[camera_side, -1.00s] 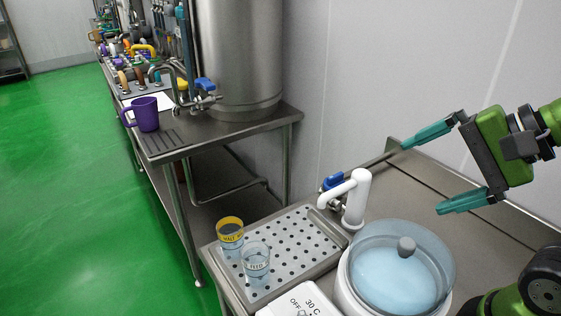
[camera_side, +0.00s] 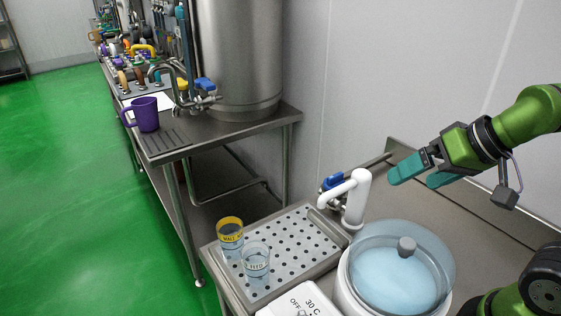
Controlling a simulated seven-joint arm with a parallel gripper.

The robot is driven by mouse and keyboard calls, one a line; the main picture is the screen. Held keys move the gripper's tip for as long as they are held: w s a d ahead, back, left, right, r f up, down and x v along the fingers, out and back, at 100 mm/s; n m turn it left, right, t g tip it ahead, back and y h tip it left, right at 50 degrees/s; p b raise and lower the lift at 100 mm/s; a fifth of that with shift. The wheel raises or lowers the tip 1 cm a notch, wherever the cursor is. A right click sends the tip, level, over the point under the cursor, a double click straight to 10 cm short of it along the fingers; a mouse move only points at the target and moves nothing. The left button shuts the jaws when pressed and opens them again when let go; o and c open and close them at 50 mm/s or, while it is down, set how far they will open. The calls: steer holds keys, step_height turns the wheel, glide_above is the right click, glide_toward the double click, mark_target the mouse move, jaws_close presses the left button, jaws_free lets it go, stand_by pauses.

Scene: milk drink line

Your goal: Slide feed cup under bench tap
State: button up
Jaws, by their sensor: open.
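The feed cup (camera_side: 256,264), a clear cup with dark lettering reading FEED, stands upright on the perforated drip tray (camera_side: 293,238), near its front left. The bench tap (camera_side: 354,197) is white with a blue lever (camera_side: 332,181). It stands at the tray's back right, its spout reaching left over the tray. No cup stands under the spout. My gripper (camera_side: 419,176) has teal fingers and is open and empty. It hangs in the air to the right of the tap, well apart from the feed cup.
A cup with a yellow band marked MALE (camera_side: 230,233) stands just behind the feed cup. A white bath with a clear lid (camera_side: 402,265) stands right of the tray. A white control box (camera_side: 300,301) sits in front. A purple mug (camera_side: 146,114) is on the far bench.

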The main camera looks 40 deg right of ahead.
steer(key=shift+c, duration=0.3)
steer(key=shift+a, duration=0.1)
steer(key=shift+c, duration=1.1)
steer(key=a, duration=0.1)
steer(key=w+a+f+n+g, duration=0.1)
steer(key=a, duration=0.1)
steer(key=shift+w+f+g+y, duration=0.2)
steer(key=shift+w+g+y, duration=0.1)
steer(key=c, duration=0.7)
steer(key=w+a+n, duration=0.1)
steer(key=a, duration=0.1)
steer(key=w+a+n+g, duration=0.1)
steer(key=w+a+g, duration=0.1)
steer(key=w+a, duration=0.1)
steer(key=shift+w+a+n, duration=0.1)
steer(key=shift+a+n, duration=0.25)
steer(key=shift+n, duration=0.05)
steer(key=shift+c, duration=1.1)
steer(key=w+a+f+n+g+h, duration=0.1)
steer(key=w+a+n, duration=0.1)
steer(key=a, duration=0.7)
steer(key=w+a+n+g+h, duration=0.1)
steer(key=w+a+n+g, duration=0.1)
steer(key=w+a, duration=0.3)
steer(key=a+n, duration=0.1)
steer(key=a, duration=0.3)
steer(key=shift+w+a+f+n+g+h, duration=0.2)
steer(key=shift+f+n+g+h, duration=0.1)
steer(key=shift+f+h, duration=0.1)
steer(key=shift+f, duration=0.1)
